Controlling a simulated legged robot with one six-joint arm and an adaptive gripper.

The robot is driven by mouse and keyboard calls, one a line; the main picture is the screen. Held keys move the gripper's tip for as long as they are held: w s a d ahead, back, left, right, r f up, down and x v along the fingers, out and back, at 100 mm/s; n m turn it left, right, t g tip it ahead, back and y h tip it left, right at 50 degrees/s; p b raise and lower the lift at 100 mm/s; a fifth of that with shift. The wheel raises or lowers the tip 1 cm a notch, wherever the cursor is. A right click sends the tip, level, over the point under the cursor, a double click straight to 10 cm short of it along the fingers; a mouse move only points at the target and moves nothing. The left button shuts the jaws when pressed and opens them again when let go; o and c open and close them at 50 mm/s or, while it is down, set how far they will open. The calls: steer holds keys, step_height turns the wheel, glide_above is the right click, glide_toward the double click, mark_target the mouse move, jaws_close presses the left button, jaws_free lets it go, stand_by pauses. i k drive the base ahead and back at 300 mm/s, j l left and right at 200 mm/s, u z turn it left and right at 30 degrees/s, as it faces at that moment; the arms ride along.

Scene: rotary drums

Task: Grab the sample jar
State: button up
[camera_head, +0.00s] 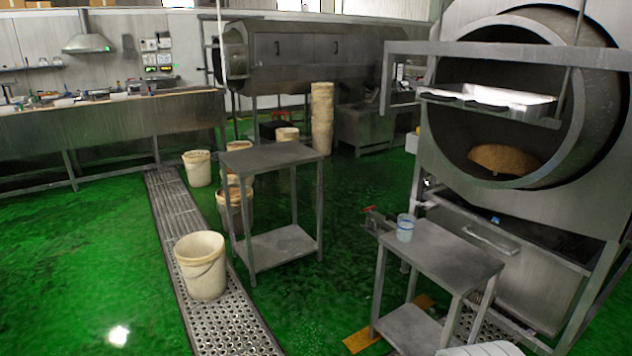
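A small clear jar with a bluish tint (405,228) stands upright near the far left corner of a small metal table (445,250). It looks like the sample jar. The table stands in front of the large drum machine on the right. Nothing touches the jar apart from the tabletop. My gripper is not seen in this view.
A rotary drum (605,110) rises behind the jar's table. A red-handled fitting (374,218) sits low beside the jar. Another metal table (268,158) stands left, with a cream bucket (201,265) near it. Green floor is open at front left and between the tables.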

mark_target(406, 223)
steer(key=i+l+u, duration=0.1)
steer(key=i+u, duration=0.15)
steer(key=i, duration=1.25)
steer(key=i+j+z, duration=0.1)
steer(key=i+z, duration=0.35)
steer(key=i+j+z, duration=0.3)
steer(key=i+z, duration=0.15)
steer(key=i+j+z, duration=0.1)
steer(key=i+z, duration=0.2)
steer(key=z, duration=0.2)
steer(key=i+j+z, duration=0.25)
steer(key=z, duration=0.2)
steer(key=i+j+z, duration=0.25)
steer(key=z, duration=0.25)
